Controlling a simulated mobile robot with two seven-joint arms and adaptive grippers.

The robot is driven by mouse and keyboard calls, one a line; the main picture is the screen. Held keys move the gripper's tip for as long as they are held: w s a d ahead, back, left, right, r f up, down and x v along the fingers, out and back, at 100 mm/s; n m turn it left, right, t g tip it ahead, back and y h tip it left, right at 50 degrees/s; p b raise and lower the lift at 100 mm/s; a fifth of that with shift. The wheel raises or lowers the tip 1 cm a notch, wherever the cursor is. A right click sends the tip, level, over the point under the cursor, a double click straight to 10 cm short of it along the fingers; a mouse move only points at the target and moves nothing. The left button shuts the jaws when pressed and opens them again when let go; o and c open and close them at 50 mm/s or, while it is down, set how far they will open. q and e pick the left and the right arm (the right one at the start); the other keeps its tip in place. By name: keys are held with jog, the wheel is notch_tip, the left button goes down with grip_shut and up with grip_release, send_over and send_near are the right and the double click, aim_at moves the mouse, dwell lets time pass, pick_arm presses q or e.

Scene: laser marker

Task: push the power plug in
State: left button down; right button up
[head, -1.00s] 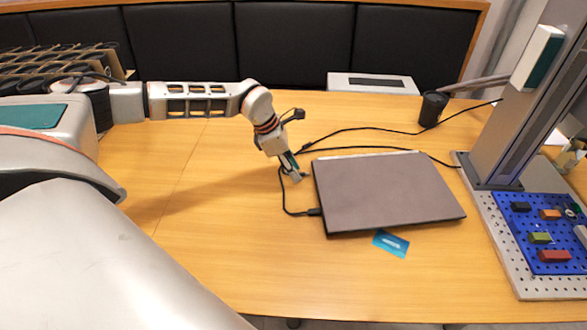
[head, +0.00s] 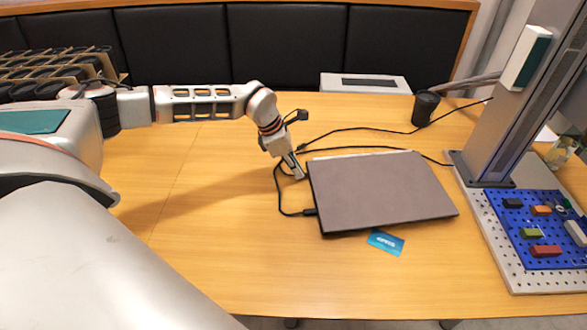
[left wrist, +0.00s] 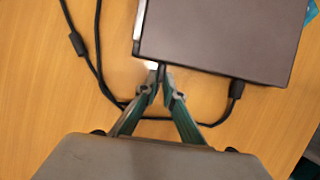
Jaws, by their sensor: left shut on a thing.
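The closed grey laptop (head: 385,188) lies on the table. A black cable plug (head: 310,212) sits at its left edge near the front corner; this plug also shows in the left wrist view (left wrist: 236,88). My left gripper (head: 299,176) is by the laptop's left edge, near the far corner. In the left wrist view its fingertips (left wrist: 161,92) are together on a small dark plug-like piece (left wrist: 158,82). A pale patch shows just beyond it, against the laptop edge. I cannot tell whether this piece is inside a port. My right gripper is out of view.
Black cables run over the table past my left gripper, one with a thick lump (left wrist: 76,43). A blue card (head: 385,242) lies before the laptop. A black cup (head: 426,107) stands behind. A metal stand with a blue pegboard (head: 532,205) is at right. The front table is clear.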

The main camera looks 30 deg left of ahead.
pick_arm(q)
jog(key=c, duration=2.1)
grip_release()
jog(key=shift+w+d, duration=0.1)
jog(key=shift+d, duration=0.05)
jog(key=shift+c, duration=0.2)
jog(key=v, duration=1.2)
